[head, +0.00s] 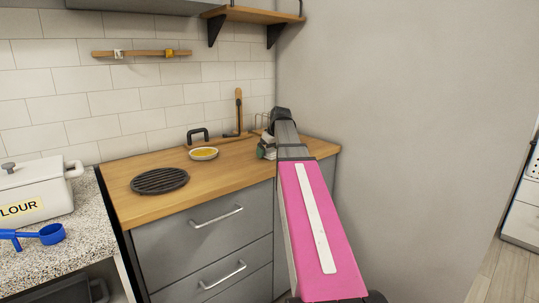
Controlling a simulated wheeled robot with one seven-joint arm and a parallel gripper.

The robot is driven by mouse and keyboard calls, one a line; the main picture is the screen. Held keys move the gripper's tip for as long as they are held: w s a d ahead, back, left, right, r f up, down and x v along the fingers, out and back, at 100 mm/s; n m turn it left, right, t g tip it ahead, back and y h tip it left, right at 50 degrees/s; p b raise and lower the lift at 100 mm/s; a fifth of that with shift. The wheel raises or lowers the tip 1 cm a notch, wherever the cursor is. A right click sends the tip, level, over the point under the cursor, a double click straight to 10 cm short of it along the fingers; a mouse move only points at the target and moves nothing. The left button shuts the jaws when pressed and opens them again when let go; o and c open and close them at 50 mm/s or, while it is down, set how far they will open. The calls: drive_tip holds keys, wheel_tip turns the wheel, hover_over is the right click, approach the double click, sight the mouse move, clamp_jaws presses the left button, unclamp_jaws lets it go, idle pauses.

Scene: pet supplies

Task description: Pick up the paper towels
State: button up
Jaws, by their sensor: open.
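I see no paper towels that I can make out in the head view. My arm, pink then grey, reaches forward over the right end of the wooden counter (222,175) and covers part of it. My gripper's fingers do not show; the far part of my arm hides that spot. A small grey and dark green shape (266,147) shows just left of the arm, too small and covered to identify.
A round black trivet (160,181), a small bowl with yellow contents (204,154) and a black handled item (198,134) are on the counter. A flour canister (38,188) and blue scoop (40,235) stand left. A wall (400,130) bounds the right.

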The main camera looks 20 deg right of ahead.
drive_tip(key=shift+f, duration=0.1)
drive_tip(key=c, duration=1)
drive_tip(key=shift+r, duration=0.65)
wheel_tip(320, 180, up, 3)
drive_tip(key=shift+w+f, duration=0.1)
drive_tip(key=s+a+r, duration=0.6)
drive_tip(key=a+r, duration=0.1)
drive_tip(key=a, duration=0.2)
drive_tip(key=shift+s+a, duration=0.3)
drive_tip(key=shift+a, duration=0.1)
